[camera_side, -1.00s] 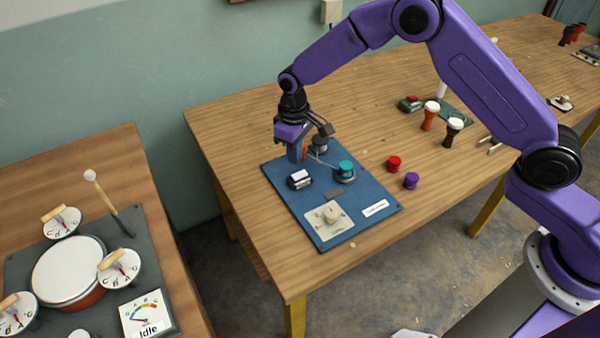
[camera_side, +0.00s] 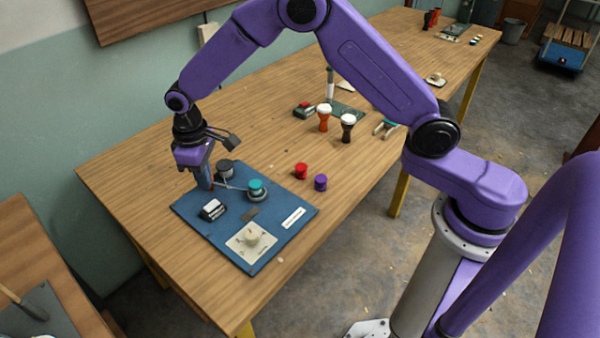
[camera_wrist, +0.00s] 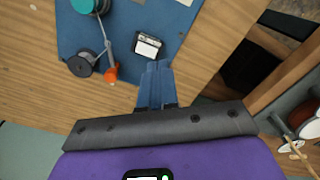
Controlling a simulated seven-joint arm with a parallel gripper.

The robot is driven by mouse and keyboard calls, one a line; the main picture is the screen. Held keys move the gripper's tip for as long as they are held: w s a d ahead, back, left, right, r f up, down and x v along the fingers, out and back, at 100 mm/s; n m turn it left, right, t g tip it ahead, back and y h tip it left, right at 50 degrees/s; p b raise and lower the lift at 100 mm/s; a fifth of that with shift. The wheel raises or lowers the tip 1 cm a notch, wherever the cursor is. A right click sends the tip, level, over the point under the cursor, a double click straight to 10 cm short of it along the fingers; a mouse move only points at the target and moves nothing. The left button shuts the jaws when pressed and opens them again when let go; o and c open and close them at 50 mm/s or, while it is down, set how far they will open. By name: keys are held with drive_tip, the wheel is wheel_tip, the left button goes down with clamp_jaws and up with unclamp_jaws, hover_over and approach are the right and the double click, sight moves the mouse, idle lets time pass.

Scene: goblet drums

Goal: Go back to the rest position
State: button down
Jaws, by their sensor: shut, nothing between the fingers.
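My gripper (camera_side: 205,182) is shut and empty, pointing down over the far left part of the blue board (camera_side: 225,242). In the wrist view its blue fingers (camera_wrist: 157,68) are together, beside the black-and-white block (camera_wrist: 147,46) and at the board's edge. The block also shows in the side view (camera_side: 212,210). A teal-topped spool (camera_side: 256,187) and a dark grey disc (camera_wrist: 80,65) stand on the board, with a thin cord or rod by them. An orange tip (camera_wrist: 111,73) lies near the disc, apart from the fingers.
A cream knob (camera_side: 252,235) sits on the board's near part. Red (camera_side: 301,171) and purple (camera_side: 320,182) pieces stand to the right. Two goblet drums, orange (camera_side: 324,118) and black (camera_side: 347,127), stand farther back. The wooden table's (camera_side: 135,190) left end is bare.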

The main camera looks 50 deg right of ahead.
drive_tip(key=s+d+r+n, duration=0.2)
drive_tip(key=s+r, duration=0.4)
drive_tip(key=s, duration=0.2)
drive_tip(key=s+d+r+n, duration=0.2)
drive_tip(key=s+d, duration=0.6)
drive_tip(key=s, duration=0.5)
drive_tip(key=s+d+r+n, duration=0.2)
drive_tip(key=s+d+r, duration=0.2)
drive_tip(key=s, duration=0.9)
drive_tip(key=d, duration=0.3)
drive_tip(key=shift+d, duration=0.35)
drive_tip(key=m, duration=0.7)
hover_over(206, 209)
wheel_tip(206, 209, down, 14)
drive_tip(key=shift+d+f, duration=0.1)
drive_tip(key=shift+f, duration=3.15)
